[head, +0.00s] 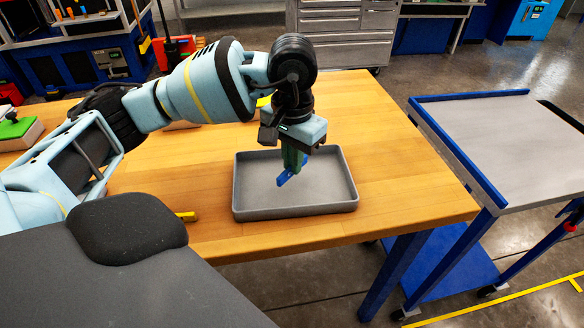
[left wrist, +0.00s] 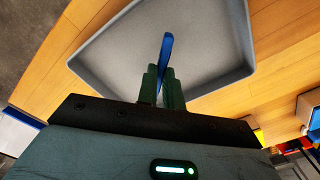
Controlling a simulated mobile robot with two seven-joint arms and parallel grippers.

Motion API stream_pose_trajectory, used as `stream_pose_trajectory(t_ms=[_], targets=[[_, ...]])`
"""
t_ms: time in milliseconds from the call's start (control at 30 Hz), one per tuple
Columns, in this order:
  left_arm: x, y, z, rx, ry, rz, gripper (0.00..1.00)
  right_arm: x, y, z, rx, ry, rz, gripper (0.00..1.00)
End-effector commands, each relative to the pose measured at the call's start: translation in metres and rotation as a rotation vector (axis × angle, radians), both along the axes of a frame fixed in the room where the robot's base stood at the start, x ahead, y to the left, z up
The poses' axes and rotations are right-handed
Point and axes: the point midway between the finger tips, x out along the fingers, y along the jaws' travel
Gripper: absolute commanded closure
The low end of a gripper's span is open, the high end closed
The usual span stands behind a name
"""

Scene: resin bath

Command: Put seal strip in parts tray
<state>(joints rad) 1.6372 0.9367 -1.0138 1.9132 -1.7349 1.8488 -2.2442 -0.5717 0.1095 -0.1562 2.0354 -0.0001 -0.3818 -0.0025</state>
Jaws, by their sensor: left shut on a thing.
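The seal strip (head: 285,178) is a short blue bar. My left gripper (head: 293,166), with green fingers, is shut on it and holds it over the grey parts tray (head: 248,206). The tray is a shallow rectangle on the wooden table, and no other thing shows in it. In the left wrist view the strip (left wrist: 165,52) stands out between the two green fingers (left wrist: 164,86), with the tray (left wrist: 240,72) behind it. I cannot tell for sure whether the strip touches the tray floor. My right gripper is not in view.
The wooden table (head: 400,172) is clear to the right of the tray. A yellow object (head: 186,216) lies left of the tray, partly hidden by my body. A green-topped block (head: 15,128) is at the far left. A blue-edged cart (head: 490,130) stands beyond the table's right edge.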

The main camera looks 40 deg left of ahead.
Motion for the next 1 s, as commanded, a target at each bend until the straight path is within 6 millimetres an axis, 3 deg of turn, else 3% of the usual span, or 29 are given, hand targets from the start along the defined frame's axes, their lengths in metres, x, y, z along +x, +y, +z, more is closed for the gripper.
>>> stream_pose_trajectory(t_ms=[100,333,767,800,900,1000], targets=[[0.006,0.007,-0.002,0.001,0.001,0.003,1.0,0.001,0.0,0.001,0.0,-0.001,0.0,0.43],[0.005,0.006,-0.033,0.002,0.001,0.003,1.0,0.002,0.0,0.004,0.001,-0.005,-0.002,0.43],[0.005,0.005,-0.041,0.0,0.001,0.002,1.0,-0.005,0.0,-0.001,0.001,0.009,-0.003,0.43],[0.005,0.005,-0.039,0.0,0.0,0.002,0.87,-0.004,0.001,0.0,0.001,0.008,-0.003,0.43],[0.005,0.005,-0.039,0.0,0.0,0.002,0.74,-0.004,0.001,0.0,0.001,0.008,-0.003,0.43],[0.005,0.005,-0.039,0.0,0.0,0.002,0.7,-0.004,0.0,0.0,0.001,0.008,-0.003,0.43]])
